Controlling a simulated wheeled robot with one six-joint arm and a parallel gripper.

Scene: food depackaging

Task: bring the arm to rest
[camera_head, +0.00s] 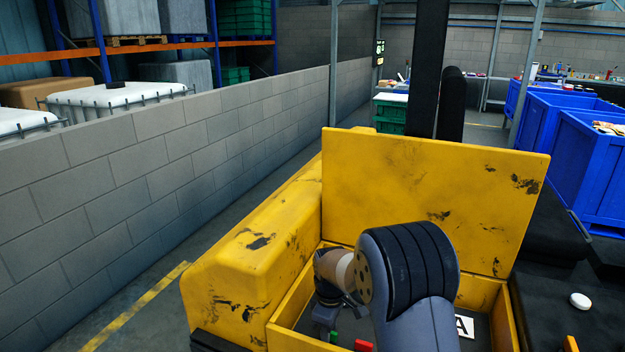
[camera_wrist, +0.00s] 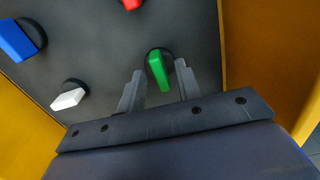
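My gripper (camera_wrist: 160,88) shows in the wrist view with its two fingers spread apart and nothing held between them. Beyond the fingertips is a green knob (camera_wrist: 158,70) on a dark panel (camera_wrist: 95,60); I cannot tell how close the fingers are to it. In the head view my arm bends down into a yellow-walled bay, and its end is mostly hidden behind the arm link.
A blue knob (camera_wrist: 18,40), a white knob (camera_wrist: 68,98) and a red knob (camera_wrist: 132,4) are on the same panel. Yellow walls (camera_head: 430,195) close in the bay. A grey block wall (camera_head: 150,165) runs along the left; blue crates (camera_head: 590,170) stand at right.

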